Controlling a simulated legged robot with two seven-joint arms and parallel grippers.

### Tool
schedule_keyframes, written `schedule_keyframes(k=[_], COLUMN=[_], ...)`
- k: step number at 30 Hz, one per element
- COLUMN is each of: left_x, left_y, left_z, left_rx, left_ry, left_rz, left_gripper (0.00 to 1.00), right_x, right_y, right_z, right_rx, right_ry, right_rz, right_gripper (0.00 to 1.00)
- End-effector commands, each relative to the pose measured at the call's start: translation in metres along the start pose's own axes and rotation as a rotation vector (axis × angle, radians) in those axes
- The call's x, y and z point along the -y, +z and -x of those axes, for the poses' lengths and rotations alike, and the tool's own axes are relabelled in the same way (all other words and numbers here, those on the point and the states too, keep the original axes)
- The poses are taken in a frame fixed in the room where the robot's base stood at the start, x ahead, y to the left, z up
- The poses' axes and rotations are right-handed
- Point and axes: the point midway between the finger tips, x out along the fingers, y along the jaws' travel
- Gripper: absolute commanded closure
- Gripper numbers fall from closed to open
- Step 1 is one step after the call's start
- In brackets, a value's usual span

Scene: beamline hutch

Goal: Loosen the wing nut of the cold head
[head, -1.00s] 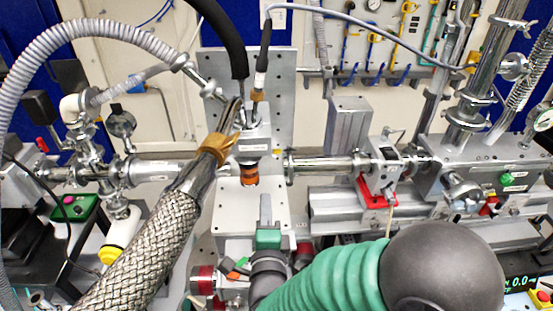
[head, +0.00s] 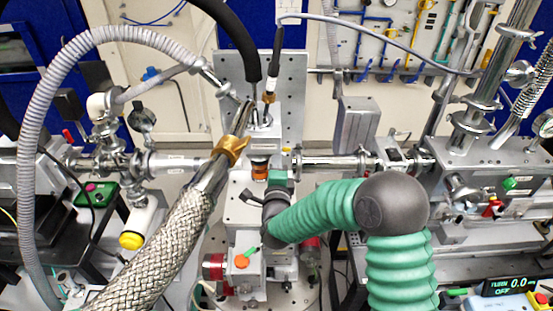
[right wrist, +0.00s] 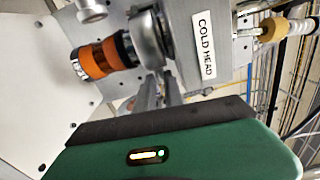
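The cold head (head: 264,143) is a grey metal block on an upright plate, with an orange-brown banded cylinder (head: 259,170) below it. In the right wrist view its label "COLD HEAD" (right wrist: 205,46) and the orange cylinder (right wrist: 98,61) show, with a round metal flange or clamp between them. I cannot make out the wing nut. My right gripper (head: 277,165) is just below and in front of the cold head. In the right wrist view its grey fingers (right wrist: 160,88) point towards the flange; their gap and any contact are unclear. My left gripper is not in view.
A braided metal hose (head: 165,245) with a gold collar runs diagonally to the cold head, left of my right arm. Beam pipes (head: 335,162) flank it on both sides. A small boxed device with an orange knob (head: 242,261) stands below.

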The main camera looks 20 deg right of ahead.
Motion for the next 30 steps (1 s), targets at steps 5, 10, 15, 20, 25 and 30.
schedule_keyframes(k=[5, 10, 15, 20, 25, 30], left_x=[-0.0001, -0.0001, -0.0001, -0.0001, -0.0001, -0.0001], left_y=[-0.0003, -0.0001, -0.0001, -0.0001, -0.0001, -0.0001], left_z=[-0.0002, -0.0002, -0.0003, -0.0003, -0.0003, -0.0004], left_rx=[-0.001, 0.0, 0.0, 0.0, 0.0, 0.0], left_ry=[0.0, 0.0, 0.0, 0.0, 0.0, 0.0], left_rz=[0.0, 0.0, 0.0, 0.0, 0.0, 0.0], left_gripper=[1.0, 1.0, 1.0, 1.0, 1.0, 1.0], right_x=[-0.0003, -0.0007, -0.0013, -0.0018, -0.0022, -0.0026], right_y=[-0.0005, -0.0014, -0.0018, -0.0019, -0.0019, -0.002], right_z=[0.001, 0.0014, 0.0015, 0.0016, 0.0018, 0.0019], right_rx=[-0.001, -0.002, -0.003, -0.004, -0.003, -0.004], right_ry=[0.001, 0.002, 0.004, 0.005, 0.006, 0.007], right_rz=[0.0, 0.0, 0.0, 0.0, 0.0, 0.0], right_gripper=[1.0, 1.0, 1.0, 1.0, 1.0, 1.0])
